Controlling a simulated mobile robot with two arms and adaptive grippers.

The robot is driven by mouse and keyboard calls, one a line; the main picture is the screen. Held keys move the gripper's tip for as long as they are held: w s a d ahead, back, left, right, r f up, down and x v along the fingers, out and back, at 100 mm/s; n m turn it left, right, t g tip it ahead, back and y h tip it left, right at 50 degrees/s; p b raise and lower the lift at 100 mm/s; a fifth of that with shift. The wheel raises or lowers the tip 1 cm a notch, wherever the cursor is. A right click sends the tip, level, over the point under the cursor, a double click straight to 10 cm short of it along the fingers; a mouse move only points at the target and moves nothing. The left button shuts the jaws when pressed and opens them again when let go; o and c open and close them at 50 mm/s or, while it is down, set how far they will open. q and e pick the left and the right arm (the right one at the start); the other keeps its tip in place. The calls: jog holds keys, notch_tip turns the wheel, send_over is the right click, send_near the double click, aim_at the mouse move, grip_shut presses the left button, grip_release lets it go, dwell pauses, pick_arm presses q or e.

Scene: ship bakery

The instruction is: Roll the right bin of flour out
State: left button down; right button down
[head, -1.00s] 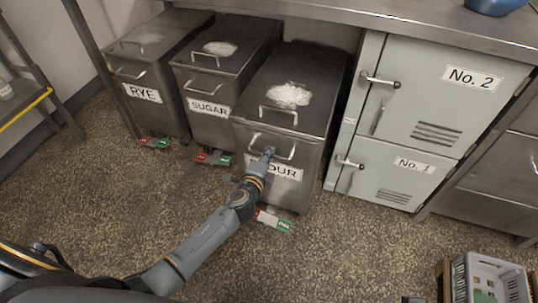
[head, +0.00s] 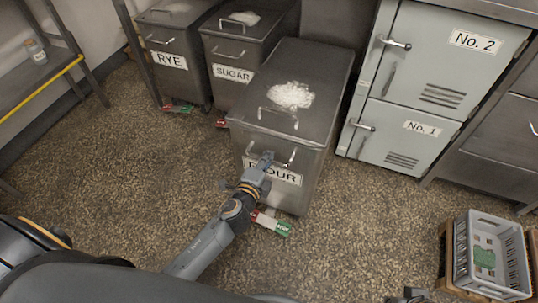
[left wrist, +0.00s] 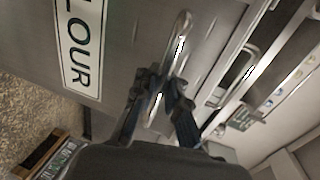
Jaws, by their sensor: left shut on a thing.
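The flour bin (head: 322,75) is the rightmost of three grey metal bins, with a FLOUR label (head: 285,177) and white flour on its lid. It stands forward of the other two. My left gripper (head: 266,160) is shut on the bin's front bar handle (head: 284,162), near its left end. The left wrist view shows the fingers (left wrist: 162,86) around the handle (left wrist: 181,45) beside the label (left wrist: 82,45). A red and green pedal (head: 271,223) shows at the bin's foot, partly hidden by my arm. A dark piece at the bottom edge seems to be my right gripper (head: 409,296).
A green locker (head: 410,130) is close on the right. A grey crate (head: 463,255) stands at lower right. Speckled floor (head: 130,190) in front and left is clear.

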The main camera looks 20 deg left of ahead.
dwell(0.3)
pick_arm(q)
jog(key=c, duration=1.4)
grip_release()
jog(key=shift+s, duration=0.1)
jog(key=v, duration=1.2)
